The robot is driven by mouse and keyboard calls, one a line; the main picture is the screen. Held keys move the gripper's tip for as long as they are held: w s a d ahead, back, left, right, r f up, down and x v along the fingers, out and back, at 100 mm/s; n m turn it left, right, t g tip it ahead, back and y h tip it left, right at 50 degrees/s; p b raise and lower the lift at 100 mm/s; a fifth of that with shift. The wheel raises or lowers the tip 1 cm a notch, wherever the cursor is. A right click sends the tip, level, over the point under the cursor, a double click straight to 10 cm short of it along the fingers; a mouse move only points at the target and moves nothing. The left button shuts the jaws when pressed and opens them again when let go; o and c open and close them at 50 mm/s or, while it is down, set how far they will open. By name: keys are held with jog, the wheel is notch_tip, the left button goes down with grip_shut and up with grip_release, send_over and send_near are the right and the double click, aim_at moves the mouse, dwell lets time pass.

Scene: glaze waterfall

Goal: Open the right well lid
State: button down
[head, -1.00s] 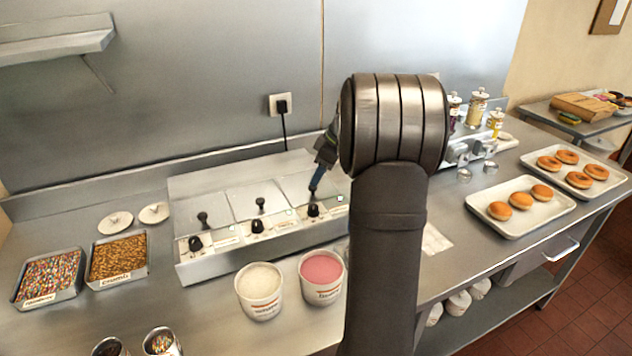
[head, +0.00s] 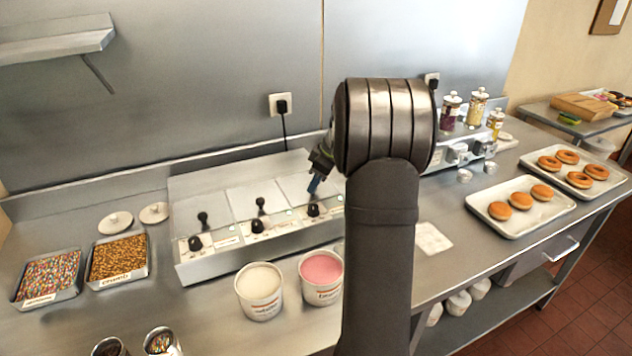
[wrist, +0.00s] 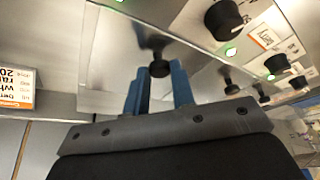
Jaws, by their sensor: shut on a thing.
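The warmer (head: 225,262) has three wells in a row with flat metal lids. The right well lid (head: 292,185) is partly hidden behind my gripper (head: 315,186). In the wrist view the right lid (wrist: 110,55) is a shiny plate with a small black knob (wrist: 160,68). My gripper (wrist: 158,84) has its blue fingers on both sides of this knob and is shut on it. I cannot tell whether the lid is clear of its well. The left lid (head: 188,210) and middle lid (head: 245,200) lie flat, each with an upright black knob.
Black dials (head: 313,209) line the warmer's front. A white tub (head: 259,292) and a pink tub (head: 321,278) stand before it. Topping trays (head: 118,276) and two small round lids (head: 117,221) are at left. Jars (head: 478,106) and donut trays (head: 480,212) are at right.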

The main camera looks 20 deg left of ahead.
jog(key=w+a, duration=1)
jog(key=shift+w+a+r, duration=0.1)
jog(key=shift+w+a, duration=0.1)
jog(key=c, duration=1.2)
grip_release()
jog(key=v, duration=1.7)
jog(key=shift+d, duration=0.2)
jog(key=x, duration=1.7)
jog(key=shift+a, duration=0.15)
jog(key=shift+s, duration=0.1)
